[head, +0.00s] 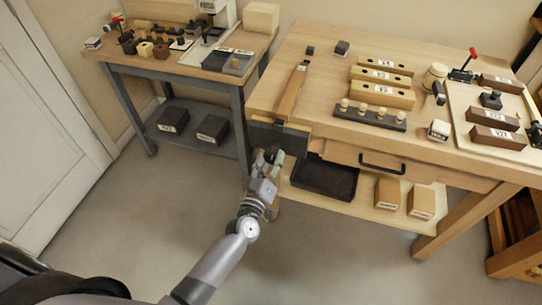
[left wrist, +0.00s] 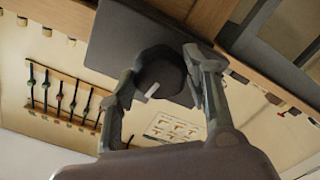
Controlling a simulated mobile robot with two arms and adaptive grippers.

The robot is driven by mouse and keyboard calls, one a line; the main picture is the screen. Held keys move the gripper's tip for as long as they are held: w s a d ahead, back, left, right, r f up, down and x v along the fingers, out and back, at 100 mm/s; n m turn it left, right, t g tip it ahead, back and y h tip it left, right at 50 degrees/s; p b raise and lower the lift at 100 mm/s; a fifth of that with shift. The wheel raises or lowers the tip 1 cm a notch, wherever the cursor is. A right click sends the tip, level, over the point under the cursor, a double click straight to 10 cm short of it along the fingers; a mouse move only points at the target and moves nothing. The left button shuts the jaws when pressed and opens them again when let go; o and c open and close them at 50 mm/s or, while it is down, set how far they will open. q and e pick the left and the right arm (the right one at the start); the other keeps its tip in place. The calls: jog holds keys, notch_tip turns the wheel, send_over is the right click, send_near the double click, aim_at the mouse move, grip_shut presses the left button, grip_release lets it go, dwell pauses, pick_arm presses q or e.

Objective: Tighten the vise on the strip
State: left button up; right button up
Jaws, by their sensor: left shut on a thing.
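The vise (head: 278,139) is a dark block on the left front corner of the wooden bench. A wooden strip (head: 291,90) lies on the bench top with its near end at the vise; whether the jaws touch it cannot be told. My left gripper (head: 268,158) is in front of the vise, low at its face. In the left wrist view its two fingers (left wrist: 165,78) are shut on the vise's round black knob (left wrist: 160,66), one finger on each side. The knob has a pale mark, and the vise's dark front plate (left wrist: 122,45) is behind it. My right gripper is out of view.
Wooden blocks (head: 382,93) and a peg rack (head: 368,115) stand on the bench right of the strip. A drawer handle (head: 382,166) and a black tray (head: 325,178) are right of my left gripper. A side table (head: 180,68) stands left; the floor between is clear.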

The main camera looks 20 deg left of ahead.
pick_arm(q)
jog(key=shift+m+p, duration=0.45)
jog(key=shift+m, duration=0.55)
jog(key=shift+r+m+p, duration=0.1)
jog(key=shift+m+p, duration=0.4)
jog(key=shift+m, duration=0.1)
jog(key=shift+m+p, duration=0.45)
jog(key=shift+m, duration=0.95)
